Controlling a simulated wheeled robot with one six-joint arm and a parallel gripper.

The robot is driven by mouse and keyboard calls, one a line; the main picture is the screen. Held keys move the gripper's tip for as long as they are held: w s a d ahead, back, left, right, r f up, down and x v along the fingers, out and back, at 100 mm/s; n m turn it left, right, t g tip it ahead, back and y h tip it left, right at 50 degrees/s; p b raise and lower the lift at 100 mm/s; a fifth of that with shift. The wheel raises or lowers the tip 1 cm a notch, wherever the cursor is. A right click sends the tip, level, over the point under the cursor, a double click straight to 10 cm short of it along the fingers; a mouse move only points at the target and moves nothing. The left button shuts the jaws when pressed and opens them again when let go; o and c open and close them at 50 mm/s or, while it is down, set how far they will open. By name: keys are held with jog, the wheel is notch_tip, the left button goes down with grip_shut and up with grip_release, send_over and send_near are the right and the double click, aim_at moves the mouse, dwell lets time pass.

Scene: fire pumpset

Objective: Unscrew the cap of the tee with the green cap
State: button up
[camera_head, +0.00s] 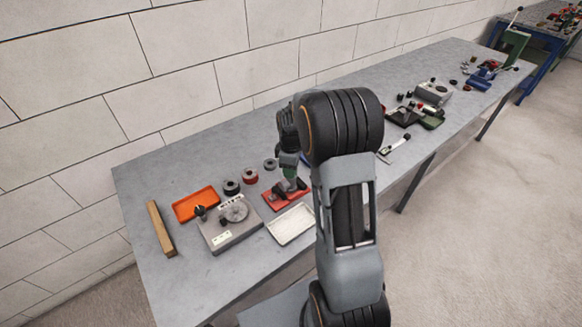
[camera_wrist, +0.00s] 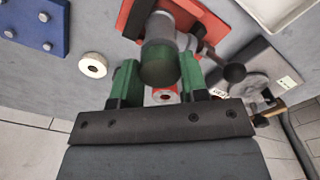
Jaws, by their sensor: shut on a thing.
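The tee is a grey pipe fitting (camera_wrist: 160,27) mounted on a red base (camera_wrist: 137,18) in the wrist view. Its dark green cap (camera_wrist: 159,68) faces the wrist camera. My gripper (camera_wrist: 160,70) has its two green fingers on either side of the cap and is shut on it. In the head view, the red base (camera_head: 274,203) lies on the bench and my gripper (camera_head: 288,160) is above it. My arm partly hides the tee there.
The grey bench (camera_head: 190,157) runs along a block wall. A wooden bar (camera_head: 160,228) lies at the left end.

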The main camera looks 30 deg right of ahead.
jog(key=shift+n, duration=0.3)
jog(key=n, duration=0.4)
jog(key=shift+n, duration=0.3)
jog(key=shift+n, duration=0.5)
jog(key=n, duration=0.3)
jog(key=shift+n, duration=0.3)
jog(key=n, duration=0.3)
